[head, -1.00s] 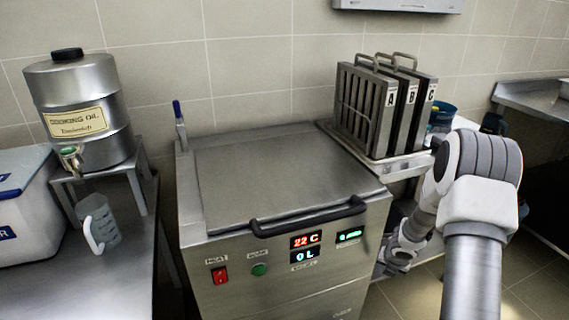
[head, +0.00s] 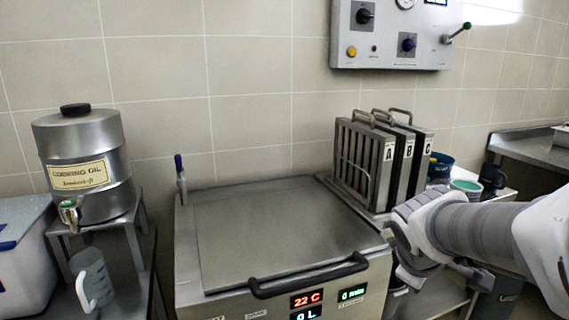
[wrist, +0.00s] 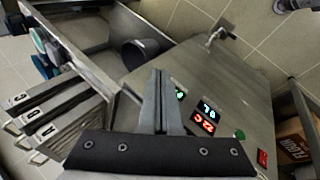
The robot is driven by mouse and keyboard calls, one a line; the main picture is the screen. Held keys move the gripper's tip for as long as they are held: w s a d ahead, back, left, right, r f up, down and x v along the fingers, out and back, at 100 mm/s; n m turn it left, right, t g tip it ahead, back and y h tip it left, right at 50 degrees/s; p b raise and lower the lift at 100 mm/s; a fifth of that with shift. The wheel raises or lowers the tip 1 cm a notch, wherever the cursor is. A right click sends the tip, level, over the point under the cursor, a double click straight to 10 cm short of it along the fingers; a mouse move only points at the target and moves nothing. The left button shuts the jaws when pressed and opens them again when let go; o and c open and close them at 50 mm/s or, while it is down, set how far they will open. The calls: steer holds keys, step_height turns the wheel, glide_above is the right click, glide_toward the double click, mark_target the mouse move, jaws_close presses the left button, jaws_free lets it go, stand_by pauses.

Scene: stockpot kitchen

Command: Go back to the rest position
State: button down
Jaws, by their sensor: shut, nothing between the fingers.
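My gripper (wrist: 160,76) shows in the wrist view with its two fingers together and nothing between them. It is in front of the steel machine's display panel (wrist: 203,122). In the head view my arm comes in from the right edge, in front of the machine's right side and the side shelf. The fingertips cannot be made out there. The steel machine (head: 285,225) has its flat lid down, with a black handle along the front edge. Its display reads 22 C and 0 L.
Upright racks marked A, B and C (head: 388,155) stand right of the lid. Cups (head: 466,187) sit beside them. A cooking oil tank (head: 85,160) and a jug (head: 92,278) are at left. A control box (head: 392,35) hangs on the wall. A flour box (wrist: 297,142) shows in the wrist view.

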steer(key=s+a+r+m+y, duration=0.35)
steer(key=s+a+m, duration=0.5)
steer(key=s, duration=0.45)
step_height(320, 180, up, 18)
steer(key=a+p, duration=0.1)
steer(key=p, duration=1.7)
steer(key=shift+s+a+f+p, duration=0.2)
steer(key=shift+s+p, duration=0.1)
steer(key=shift+s, duration=0.15)
